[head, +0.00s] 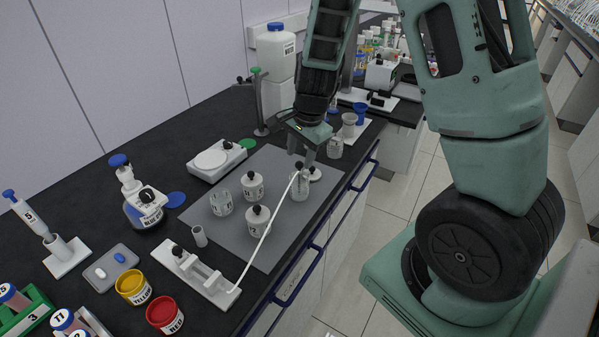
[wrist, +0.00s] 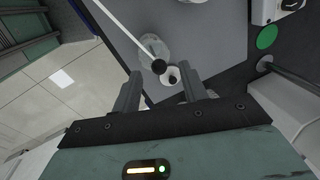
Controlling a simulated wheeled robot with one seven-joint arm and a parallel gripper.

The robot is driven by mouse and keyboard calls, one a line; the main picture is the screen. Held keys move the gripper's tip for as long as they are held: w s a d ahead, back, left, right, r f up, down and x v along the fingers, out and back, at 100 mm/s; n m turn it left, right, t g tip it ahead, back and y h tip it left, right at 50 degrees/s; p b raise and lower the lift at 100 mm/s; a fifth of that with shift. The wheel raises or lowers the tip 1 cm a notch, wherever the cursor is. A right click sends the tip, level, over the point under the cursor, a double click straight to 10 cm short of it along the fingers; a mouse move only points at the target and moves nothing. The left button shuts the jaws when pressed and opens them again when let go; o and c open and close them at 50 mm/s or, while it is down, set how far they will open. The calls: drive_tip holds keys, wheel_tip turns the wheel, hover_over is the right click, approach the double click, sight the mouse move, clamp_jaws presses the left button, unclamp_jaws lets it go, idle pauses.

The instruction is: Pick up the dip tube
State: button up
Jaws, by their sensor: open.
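The dip tube appears to be the long thin white rod (head: 265,233) with a black knob at its upper end. In the head view it slants from beside a clear jar (head: 301,187) down towards a white rack (head: 203,276). Whether its lower end touches the rack is unclear. My gripper (head: 304,156) is open and empty, pointing down just above the knob. In the wrist view the rod (wrist: 130,27) enters from the top, and its black knob (wrist: 159,66) lies between the open fingertips (wrist: 162,75), without visible grip. A pale round part with a dark centre shows beside the knob.
Several lidded jars, such as jar 2 (head: 258,221), and an open beaker (head: 221,203) stand on the grey mat (head: 190,216). A white stirrer plate (head: 216,160) stands behind. Yellow (head: 133,287) and red (head: 165,315) pots stand in front. A blue rail (head: 318,250) runs along the bench edge.

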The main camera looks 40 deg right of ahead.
sight(300, 162)
drive_tip(key=f, duration=0.4)
drive_tip(key=shift+w+d+f, duration=0.1)
drive_tip(key=shift+w+f, duration=0.2)
drive_tip(key=shift+w, duration=0.1)
clamp_jaws()
